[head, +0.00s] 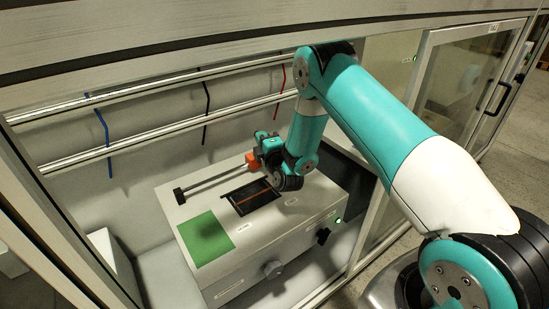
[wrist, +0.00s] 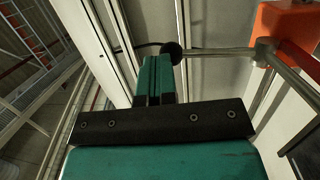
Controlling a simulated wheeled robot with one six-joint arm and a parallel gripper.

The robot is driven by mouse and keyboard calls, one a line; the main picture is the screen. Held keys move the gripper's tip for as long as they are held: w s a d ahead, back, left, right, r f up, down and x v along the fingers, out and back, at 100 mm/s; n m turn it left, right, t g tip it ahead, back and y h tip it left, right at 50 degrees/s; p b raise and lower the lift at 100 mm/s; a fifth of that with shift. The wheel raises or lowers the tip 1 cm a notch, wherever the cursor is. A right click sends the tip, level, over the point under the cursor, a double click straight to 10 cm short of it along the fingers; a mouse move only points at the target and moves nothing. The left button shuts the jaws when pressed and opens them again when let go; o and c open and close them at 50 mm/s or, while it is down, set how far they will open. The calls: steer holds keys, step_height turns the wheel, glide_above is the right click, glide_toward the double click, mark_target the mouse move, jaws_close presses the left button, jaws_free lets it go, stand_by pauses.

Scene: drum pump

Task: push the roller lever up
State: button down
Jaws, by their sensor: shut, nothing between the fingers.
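In the wrist view a metal lever rod (wrist: 215,51) with a round black end (wrist: 171,49) runs left from a metal joint beside an orange block (wrist: 290,27). I take this to be the roller lever. My gripper (wrist: 157,62) is shut and empty, its teal fingertips close to the black end; I cannot tell if they touch. In the head view my gripper (head: 262,137) is above the back of the grey machine box (head: 265,232), beside the orange block (head: 251,160). The lever's black end is not clear there.
A bar (head: 212,181) runs from the orange block to a black block (head: 179,196). The box top has a green square (head: 206,238) and a dark recess (head: 251,197). Metal rails (head: 150,128) cross the back wall. A frame post stands at the left.

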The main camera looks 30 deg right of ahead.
steer(key=s+a+f+b, duration=0.1)
steer(key=s+f+b, duration=0.1)
steer(key=s+b, duration=0.9)
steer(key=s, duration=0.6)
steer(key=shift+s, duration=0.15)
steer(key=shift+a, duration=0.1)
steer(key=shift+s, duration=0.1)
